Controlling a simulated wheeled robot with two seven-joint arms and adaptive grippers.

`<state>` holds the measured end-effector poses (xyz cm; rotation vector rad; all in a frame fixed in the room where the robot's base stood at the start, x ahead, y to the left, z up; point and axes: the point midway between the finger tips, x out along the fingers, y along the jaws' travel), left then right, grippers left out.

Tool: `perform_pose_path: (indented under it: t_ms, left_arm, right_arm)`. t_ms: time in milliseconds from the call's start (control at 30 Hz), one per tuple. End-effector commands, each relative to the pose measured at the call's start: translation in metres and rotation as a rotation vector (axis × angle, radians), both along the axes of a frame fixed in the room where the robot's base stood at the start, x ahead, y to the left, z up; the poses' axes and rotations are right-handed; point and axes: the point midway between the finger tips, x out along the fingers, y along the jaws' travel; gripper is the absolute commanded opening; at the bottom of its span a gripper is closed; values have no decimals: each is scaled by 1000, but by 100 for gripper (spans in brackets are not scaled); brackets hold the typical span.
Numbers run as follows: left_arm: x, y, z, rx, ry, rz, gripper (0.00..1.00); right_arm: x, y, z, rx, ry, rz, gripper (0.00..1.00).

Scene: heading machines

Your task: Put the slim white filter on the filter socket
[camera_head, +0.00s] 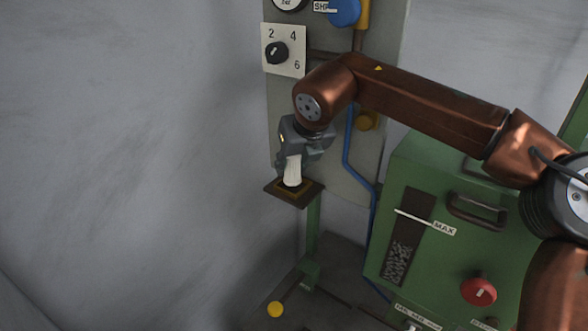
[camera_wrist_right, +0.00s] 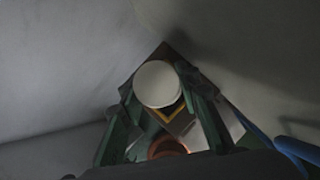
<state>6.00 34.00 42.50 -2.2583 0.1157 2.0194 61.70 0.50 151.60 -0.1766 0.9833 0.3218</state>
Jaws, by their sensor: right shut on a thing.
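The slim white filter (camera_head: 292,170) stands upright at the small dark square plate (camera_head: 288,197) on a green post. The filter socket on that plate shows as a yellowish edge (camera_head: 287,189) around the filter's foot. I cannot tell whether the filter is seated or just above it. My right gripper (camera_head: 295,160) is shut on the filter from above. In the right wrist view the filter's round white top (camera_wrist_right: 157,84) lies between the fingers, with a yellow square outline (camera_wrist_right: 173,109) beneath it. My left gripper is not in view.
A grey panel (camera_head: 390,60) with a dial (camera_head: 277,53) stands behind my right arm. A blue cable (camera_head: 348,150) runs down beside the gripper. A green machine (camera_head: 440,210) with a red knob (camera_head: 478,291) stands to the right. The left side is bare wall.

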Motion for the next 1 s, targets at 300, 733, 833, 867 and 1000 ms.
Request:
perform_pose_path:
  t_ms: [300,733,833,867,1000]
  left_arm:
    - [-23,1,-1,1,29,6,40]
    - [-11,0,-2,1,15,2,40]
    - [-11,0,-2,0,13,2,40]
    - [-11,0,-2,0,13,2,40]
    - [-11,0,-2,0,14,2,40]
  right_arm:
    - [0,-2,-17,3,-1,-1,6]
    - [-1,-1,-19,2,0,0,45]
    - [-1,-1,-19,2,0,0,48]
    - [-1,-1,-19,2,0,0,48]
    - [-1,-1,-19,2,0,0,48]
